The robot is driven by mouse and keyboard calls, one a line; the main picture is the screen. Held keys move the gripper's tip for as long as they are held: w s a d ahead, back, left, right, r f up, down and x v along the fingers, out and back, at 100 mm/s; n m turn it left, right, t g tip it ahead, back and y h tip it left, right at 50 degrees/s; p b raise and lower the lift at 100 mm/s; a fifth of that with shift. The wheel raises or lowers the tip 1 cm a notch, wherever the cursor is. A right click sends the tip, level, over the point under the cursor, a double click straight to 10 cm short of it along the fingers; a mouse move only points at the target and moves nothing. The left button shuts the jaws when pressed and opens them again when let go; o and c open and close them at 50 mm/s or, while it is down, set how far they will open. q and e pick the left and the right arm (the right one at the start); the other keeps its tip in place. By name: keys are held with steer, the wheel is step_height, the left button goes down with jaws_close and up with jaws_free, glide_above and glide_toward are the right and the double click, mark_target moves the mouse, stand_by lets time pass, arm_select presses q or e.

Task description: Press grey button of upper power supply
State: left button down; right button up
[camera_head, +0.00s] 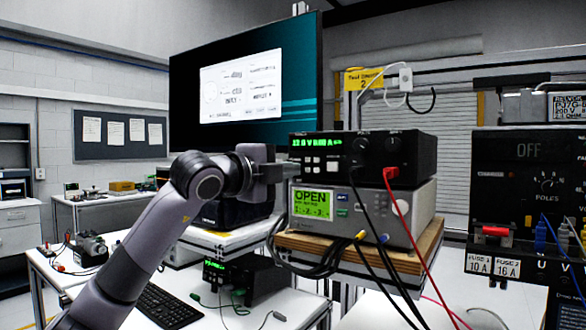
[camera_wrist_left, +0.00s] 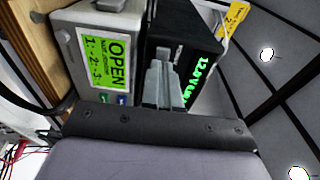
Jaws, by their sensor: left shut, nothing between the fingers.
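The upper power supply (camera_head: 412,155) is a black box with a green-lit display (camera_head: 316,142). It sits on a grey meter (camera_head: 425,202) whose green screen reads OPEN. Small light buttons (camera_head: 309,168) and a larger grey button (camera_head: 332,166) show on its front in the head view. My left gripper (camera_head: 284,171) is shut and empty, at the left of that front, pointing at it. In the left wrist view the shut fingers (camera_wrist_left: 164,66) lie over the black front of the power supply (camera_wrist_left: 182,32), beside its display. They hide part of the front; I cannot tell whether they touch it.
The stack stands on a wooden board (camera_head: 300,246). Red and black leads (camera_head: 412,245) hang from the front on the right. A fuse panel (camera_head: 520,200) stands at the far right. A monitor (camera_head: 245,85) is behind. A lower black supply (camera_head: 250,275) and keyboard (camera_head: 163,303) are below.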

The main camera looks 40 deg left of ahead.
arm_select(q)
steer(key=shift+w, duration=0.3)
stand_by(0.5)
steer(key=shift+s, duration=0.15)
steer(key=shift+s+d+b, duration=0.1)
steer(key=shift+s+b, duration=0.55)
steer(key=shift+s, duration=0.25)
steer(key=s+b, duration=0.3)
steer(key=s, duration=0.4)
steer(key=shift+s+d+b, duration=0.25)
steer(key=shift+d+b, duration=0.05)
steer(key=shift+d, duration=0.1)
stand_by(0.6)
